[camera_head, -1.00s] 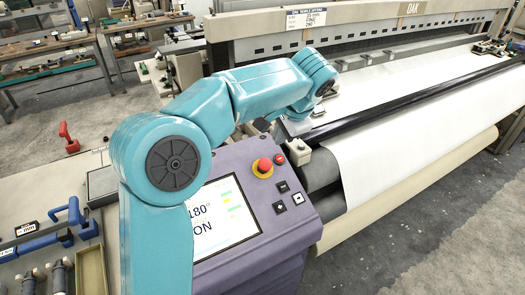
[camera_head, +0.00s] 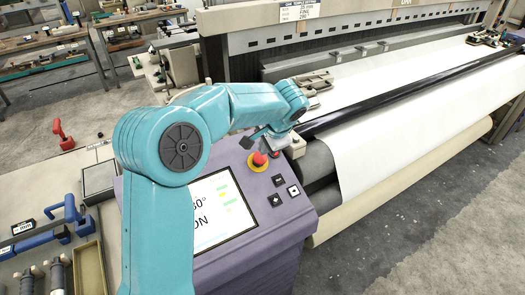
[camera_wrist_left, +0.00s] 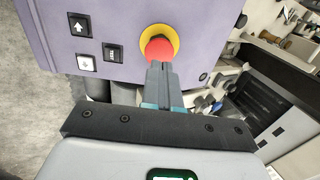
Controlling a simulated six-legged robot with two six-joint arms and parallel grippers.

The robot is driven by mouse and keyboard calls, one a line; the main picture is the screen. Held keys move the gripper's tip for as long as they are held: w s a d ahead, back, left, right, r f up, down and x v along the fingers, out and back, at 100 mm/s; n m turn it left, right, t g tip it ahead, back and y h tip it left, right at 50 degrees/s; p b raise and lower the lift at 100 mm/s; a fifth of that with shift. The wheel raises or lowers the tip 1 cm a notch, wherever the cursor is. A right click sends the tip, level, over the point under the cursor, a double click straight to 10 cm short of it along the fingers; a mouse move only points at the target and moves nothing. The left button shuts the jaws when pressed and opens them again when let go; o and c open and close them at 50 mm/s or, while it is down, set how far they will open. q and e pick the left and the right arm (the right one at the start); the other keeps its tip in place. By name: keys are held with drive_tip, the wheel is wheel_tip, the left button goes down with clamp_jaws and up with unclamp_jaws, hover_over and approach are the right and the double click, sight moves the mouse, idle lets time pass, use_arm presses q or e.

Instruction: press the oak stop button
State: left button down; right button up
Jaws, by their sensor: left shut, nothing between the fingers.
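The stop button (camera_head: 259,159) is a red mushroom head on a yellow ring, on the purple control panel (camera_head: 262,225) of the loom with the sign OAK (camera_head: 405,3). The button also shows in the left wrist view (camera_wrist_left: 160,48), straight ahead of my left fingers. My left gripper (camera_head: 266,147) comes down over the panel beside the button. In the left wrist view the left fingers (camera_wrist_left: 160,68) are shut and empty, their tips overlapping the button's near edge. I cannot tell whether they touch it. My right gripper is not in view.
Several small black-and-white buttons (camera_head: 276,200) and a lit screen (camera_head: 215,210) sit on the panel. The loom's white cloth (camera_head: 400,120) lies to the right. A tool bench with blue-handled tools (camera_head: 45,235) stands at lower left. Grey floor is open at lower right.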

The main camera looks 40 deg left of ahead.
sight(260, 157)
use_arm(q)
drive_tip(key=shift+x, duration=1.75)
